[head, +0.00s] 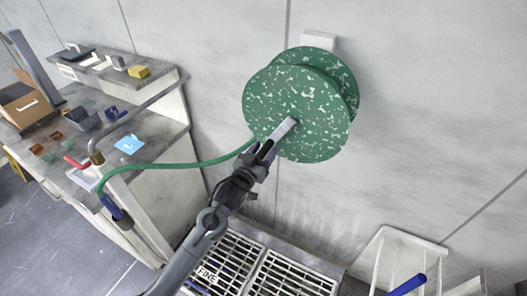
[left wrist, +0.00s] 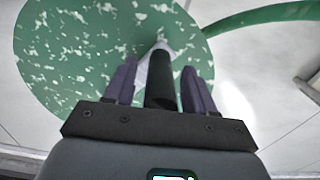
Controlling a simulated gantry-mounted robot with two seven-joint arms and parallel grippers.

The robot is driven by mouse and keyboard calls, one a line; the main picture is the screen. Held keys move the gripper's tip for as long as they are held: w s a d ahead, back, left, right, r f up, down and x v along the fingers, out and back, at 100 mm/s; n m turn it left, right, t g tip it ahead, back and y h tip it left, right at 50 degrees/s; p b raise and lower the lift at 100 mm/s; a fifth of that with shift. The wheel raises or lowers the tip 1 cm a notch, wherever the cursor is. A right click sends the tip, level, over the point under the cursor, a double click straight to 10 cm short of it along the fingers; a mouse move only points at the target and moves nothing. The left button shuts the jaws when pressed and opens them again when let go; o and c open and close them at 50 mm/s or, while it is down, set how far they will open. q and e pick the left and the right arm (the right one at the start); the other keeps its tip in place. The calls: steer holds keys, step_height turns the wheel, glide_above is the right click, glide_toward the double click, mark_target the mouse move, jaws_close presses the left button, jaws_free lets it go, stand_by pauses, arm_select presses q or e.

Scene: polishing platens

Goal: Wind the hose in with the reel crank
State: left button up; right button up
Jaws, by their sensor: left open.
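The hose reel (head: 290,100), green with white speckles, is mounted on the grey wall. Its pale metal crank arm (head: 284,129) points down and left from the hub. The green hose (head: 185,163) runs from the reel leftward to the bench edge and hangs down to a blue end piece (head: 112,207). My left gripper (head: 264,152) is at the outer end of the crank. In the left wrist view the dark crank handle (left wrist: 161,88) lies between the fingers of my left gripper (left wrist: 160,78), which stand apart with gaps on both sides. My right gripper is out of view.
A grey bench (head: 150,128) with a curved pipe (head: 140,112), a blue card (head: 130,144) and a box (head: 22,104) stands at left. Slatted grates (head: 262,275) lie below. A white frame (head: 405,250) and a blue bar (head: 407,285) are at lower right. The wall right of the reel is clear.

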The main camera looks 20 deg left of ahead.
arm_select(q)
jaws_close()
stand_by(0.3)
